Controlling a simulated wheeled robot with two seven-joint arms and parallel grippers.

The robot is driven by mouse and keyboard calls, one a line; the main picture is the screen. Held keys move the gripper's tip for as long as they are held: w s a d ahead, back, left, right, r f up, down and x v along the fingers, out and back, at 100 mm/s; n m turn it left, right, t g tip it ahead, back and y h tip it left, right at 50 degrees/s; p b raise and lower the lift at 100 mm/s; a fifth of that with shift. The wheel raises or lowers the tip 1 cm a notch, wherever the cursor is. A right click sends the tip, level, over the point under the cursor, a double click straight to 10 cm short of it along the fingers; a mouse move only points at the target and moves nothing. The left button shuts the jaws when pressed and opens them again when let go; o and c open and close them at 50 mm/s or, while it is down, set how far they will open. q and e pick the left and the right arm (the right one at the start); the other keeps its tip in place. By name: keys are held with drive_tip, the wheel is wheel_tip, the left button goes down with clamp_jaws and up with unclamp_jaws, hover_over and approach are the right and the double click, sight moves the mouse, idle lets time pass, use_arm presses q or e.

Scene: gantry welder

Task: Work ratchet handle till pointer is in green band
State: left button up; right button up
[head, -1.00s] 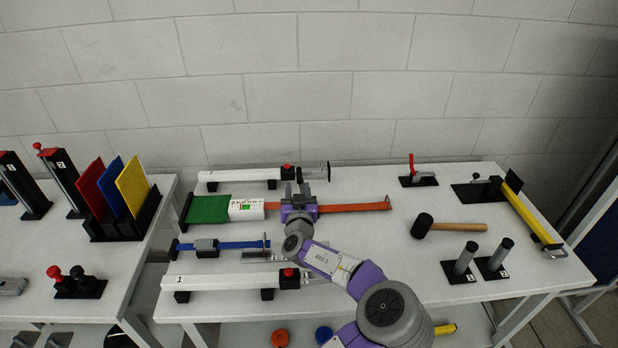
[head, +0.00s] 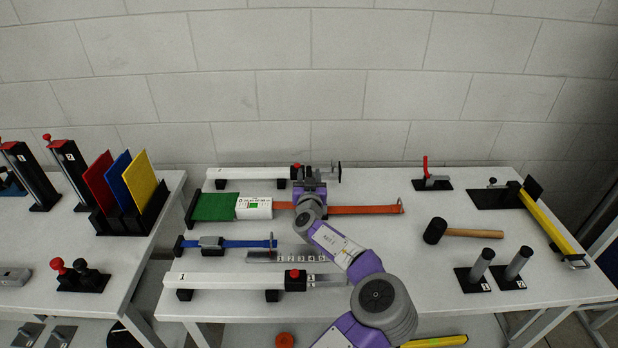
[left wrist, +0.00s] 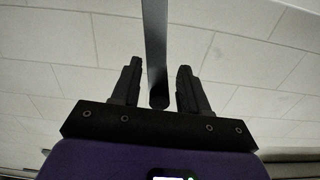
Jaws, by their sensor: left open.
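My left gripper (head: 309,175) is over the ratchet spot at the right of the box and hides the ratchet. In the left wrist view a grey bar (left wrist: 156,45), which looks like the ratchet handle, stands between the open fingers (left wrist: 160,68) with a gap on each side. My right gripper is not in view.
A white beam (head: 245,173) lies behind and another white beam (head: 235,279) in front. A blue strap (head: 245,243) lies left of my arm. The table between strap and mallet is clear.

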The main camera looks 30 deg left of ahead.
use_arm(q)
clamp_jaws()
idle(0.3)
